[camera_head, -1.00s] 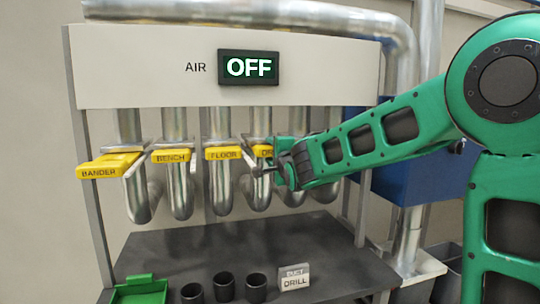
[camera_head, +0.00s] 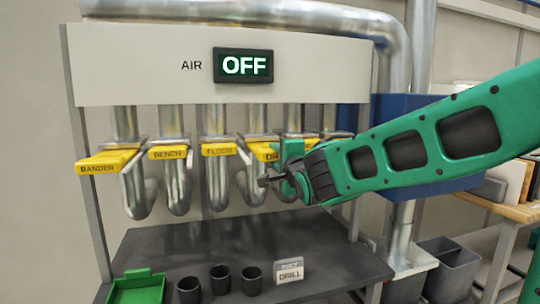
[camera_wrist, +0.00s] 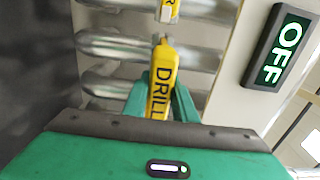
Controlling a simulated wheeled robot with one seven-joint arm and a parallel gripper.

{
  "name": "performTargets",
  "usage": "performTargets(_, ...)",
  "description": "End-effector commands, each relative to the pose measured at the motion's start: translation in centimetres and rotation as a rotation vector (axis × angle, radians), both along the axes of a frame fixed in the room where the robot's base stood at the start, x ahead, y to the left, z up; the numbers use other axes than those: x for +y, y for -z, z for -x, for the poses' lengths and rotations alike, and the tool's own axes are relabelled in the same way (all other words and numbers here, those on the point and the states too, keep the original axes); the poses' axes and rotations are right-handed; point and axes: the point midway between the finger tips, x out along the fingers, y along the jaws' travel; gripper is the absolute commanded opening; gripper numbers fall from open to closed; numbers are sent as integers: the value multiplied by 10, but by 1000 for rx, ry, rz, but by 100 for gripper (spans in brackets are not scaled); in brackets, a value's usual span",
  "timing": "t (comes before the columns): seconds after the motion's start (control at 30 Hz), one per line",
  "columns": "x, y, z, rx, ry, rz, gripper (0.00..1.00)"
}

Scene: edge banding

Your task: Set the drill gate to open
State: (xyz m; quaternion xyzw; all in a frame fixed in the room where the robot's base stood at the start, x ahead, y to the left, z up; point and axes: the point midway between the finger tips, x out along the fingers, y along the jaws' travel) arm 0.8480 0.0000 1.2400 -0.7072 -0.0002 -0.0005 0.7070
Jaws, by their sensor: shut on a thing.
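The yellow drill gate (camera_head: 264,152) sits on its metal duct, to the right of the floor gate, and now sticks out toward the front much like the bander gate. My gripper (camera_head: 284,168) is at its front end, shut on it; my fingers hide part of its lettering in the head view. In the wrist view the gate (camera_wrist: 161,82) reads DRILL and lies between my green fingers (camera_wrist: 160,100).
The bander gate (camera_head: 107,161) sticks out at the left. The bench gate (camera_head: 168,153) and floor gate (camera_head: 217,150) are pushed in. The air display (camera_head: 244,65) reads OFF. Below, a dark shelf (camera_head: 210,245) holds black cups (camera_head: 220,279), a green tray (camera_head: 138,288) and a DRILL sign (camera_head: 289,270).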

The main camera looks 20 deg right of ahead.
Motion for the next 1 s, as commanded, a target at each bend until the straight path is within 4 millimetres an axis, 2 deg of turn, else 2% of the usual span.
performTargets(0.1,0,4,7,8,0,0,0)
performTargets(0.4,0,5,9,11,-1,0,0)
performTargets(0.43,0,5,9,11,-1,0,30)
performTargets(0.5,0,5,9,9,-1,0,44)
performTargets(0.83,0,2,9,4,-1,0,44)
performTargets(1.0,1,1,24,2,-1,1,44)
